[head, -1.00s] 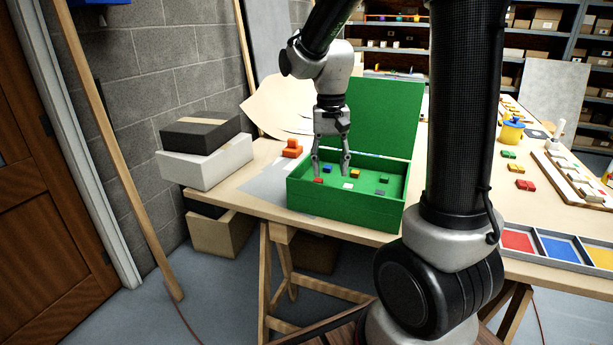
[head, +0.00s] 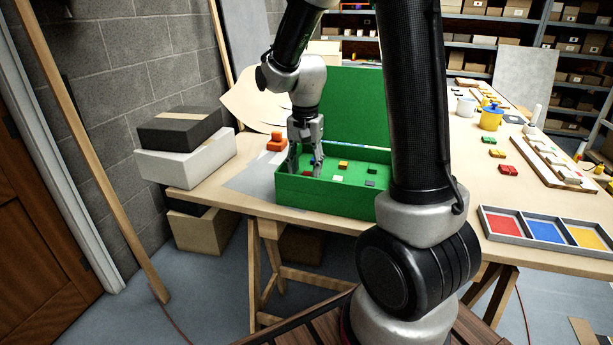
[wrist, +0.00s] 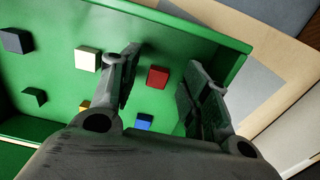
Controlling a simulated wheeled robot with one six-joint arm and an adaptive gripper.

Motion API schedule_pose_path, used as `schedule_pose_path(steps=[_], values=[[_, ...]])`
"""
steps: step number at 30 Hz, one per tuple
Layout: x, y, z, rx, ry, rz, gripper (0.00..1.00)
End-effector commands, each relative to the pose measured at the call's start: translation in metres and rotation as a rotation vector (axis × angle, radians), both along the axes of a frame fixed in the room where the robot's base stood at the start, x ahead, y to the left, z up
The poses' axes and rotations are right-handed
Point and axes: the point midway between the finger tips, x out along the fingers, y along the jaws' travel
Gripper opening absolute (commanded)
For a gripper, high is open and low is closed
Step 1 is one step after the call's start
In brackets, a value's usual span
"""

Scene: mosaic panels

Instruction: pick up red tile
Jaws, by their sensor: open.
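The red tile (wrist: 157,77) lies on the floor of the open green box (head: 330,200). In the wrist view it sits between the two open fingers of my gripper (wrist: 155,88), apart from both. In the head view my gripper (head: 306,172) reaches down into the left end of the box, and the red tile (head: 307,174) shows only as a small patch between the fingers. A blue tile (wrist: 144,122) lies close to the red one. A white tile (wrist: 88,60), a dark tile (wrist: 17,41), a green tile and a partly hidden yellow tile (wrist: 84,105) also lie in the box.
The box's walls stand close around my fingers, and its green lid (head: 350,105) stands up behind. An orange object (head: 277,142) sits left of the box. A tray with red, blue and yellow compartments (head: 546,264) lies at the table's right front.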

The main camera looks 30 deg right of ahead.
Motion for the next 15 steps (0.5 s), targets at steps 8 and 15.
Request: schedule_pose_path(steps=[8,15], values=[[0.0004,0.0001,-0.0121,0.001,-0.002,0.0,0.46],[0.0003,0.0001,-0.0119,0.0,-0.001,0.0,0.15]])
